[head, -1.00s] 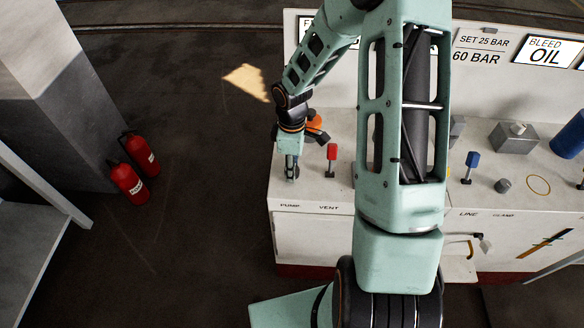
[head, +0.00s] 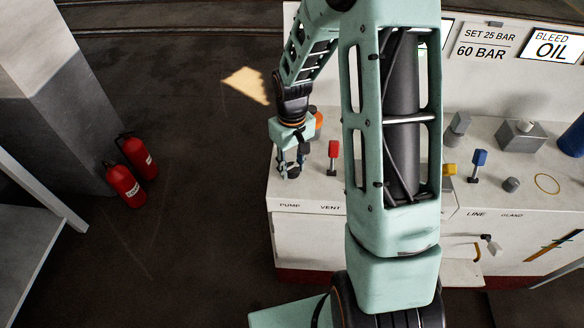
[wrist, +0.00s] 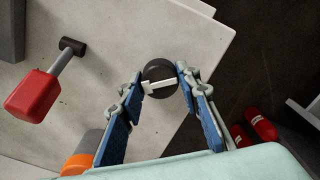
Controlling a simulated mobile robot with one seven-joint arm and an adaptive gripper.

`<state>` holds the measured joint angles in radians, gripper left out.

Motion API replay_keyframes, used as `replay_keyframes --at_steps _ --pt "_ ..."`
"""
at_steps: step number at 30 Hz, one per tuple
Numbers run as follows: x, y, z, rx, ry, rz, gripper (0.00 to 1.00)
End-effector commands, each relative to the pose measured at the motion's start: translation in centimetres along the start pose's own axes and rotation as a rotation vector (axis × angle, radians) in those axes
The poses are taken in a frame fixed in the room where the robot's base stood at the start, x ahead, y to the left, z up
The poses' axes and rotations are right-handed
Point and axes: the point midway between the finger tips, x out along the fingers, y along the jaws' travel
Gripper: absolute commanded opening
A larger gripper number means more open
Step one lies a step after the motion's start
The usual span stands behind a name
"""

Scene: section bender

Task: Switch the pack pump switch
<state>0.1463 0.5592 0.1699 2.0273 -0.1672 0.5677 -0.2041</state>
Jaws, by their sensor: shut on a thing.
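The pump switch is a round black knob with a white pointer bar (wrist: 159,86), seen between my fingertips in the wrist view. It stands on the pale bench top near its left corner, above the PUMP label (head: 289,205) in the head view. My gripper (head: 289,170) is down at that corner; in the wrist view its two blue-padded fingers (wrist: 161,79) are shut on the knob, one on each side. In the head view the fingers mostly hide the knob.
A red-handled lever (head: 333,150) stands just right of my gripper, above the VENT label; it also shows in the wrist view (wrist: 36,95). An orange object (wrist: 82,152) is close by. Two fire extinguishers (head: 126,186) stand on the floor at left. My arm hides the bench's middle.

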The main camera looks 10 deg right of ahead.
Motion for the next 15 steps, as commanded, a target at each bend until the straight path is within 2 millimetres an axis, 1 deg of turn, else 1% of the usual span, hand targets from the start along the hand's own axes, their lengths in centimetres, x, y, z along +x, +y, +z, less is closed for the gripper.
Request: replay_keyframes --at_steps 6,15 --pt "0.04 -0.01 0.0 0.097 0.0 0.0 0.07" --pt "-0.01 -0.02 0.01 0.148 -0.001 0.0 0.07"
